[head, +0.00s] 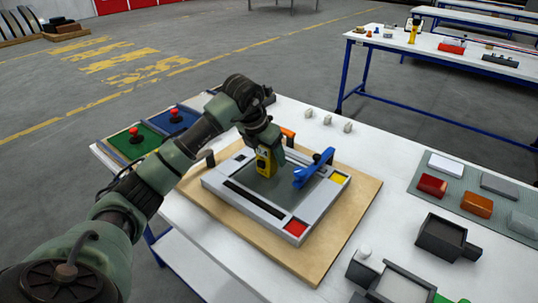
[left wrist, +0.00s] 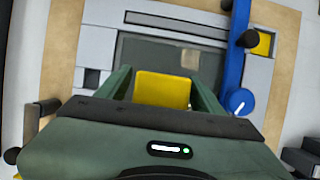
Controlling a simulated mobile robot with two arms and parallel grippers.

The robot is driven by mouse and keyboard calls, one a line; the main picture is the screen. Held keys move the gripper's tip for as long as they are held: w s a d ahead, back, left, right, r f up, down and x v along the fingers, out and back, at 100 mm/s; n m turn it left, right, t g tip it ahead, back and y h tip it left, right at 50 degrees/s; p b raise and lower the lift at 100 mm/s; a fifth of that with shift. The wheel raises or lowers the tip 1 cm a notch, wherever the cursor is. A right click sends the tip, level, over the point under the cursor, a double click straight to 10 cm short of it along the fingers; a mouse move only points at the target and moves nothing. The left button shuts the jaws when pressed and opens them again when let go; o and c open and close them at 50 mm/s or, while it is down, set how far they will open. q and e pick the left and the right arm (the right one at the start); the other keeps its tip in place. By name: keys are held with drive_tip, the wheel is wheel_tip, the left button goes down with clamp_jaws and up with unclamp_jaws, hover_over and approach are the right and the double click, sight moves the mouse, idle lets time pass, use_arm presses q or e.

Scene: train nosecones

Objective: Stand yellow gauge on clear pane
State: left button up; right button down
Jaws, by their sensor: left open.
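The yellow gauge (head: 265,163) stands roughly upright at the dark grey clear pane (head: 281,187) in the grey frame. Whether its base touches the pane is hard to tell. My left gripper (head: 267,152) is over it, with its fingers open on either side of the gauge. In the left wrist view the yellow top of the gauge (left wrist: 162,89) shows between the two green fingers, and the pane (left wrist: 150,52) shows behind it. The gauge's lower part is hidden in that view. My right gripper is in neither view.
A blue lever (head: 314,171) reaches over the pane's right side, close to the gripper. The grey frame (head: 229,187) lies on a wooden board (head: 335,224). Coloured blocks on a grey mat (head: 455,207) and dark containers (head: 440,235) stand to the right.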

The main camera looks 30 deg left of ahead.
use_arm(q)
drive_tip(key=v, duration=1.1)
drive_tip(key=shift+r+b, duration=0.2)
drive_tip(key=shift+b, duration=0.25)
idle(0.4)
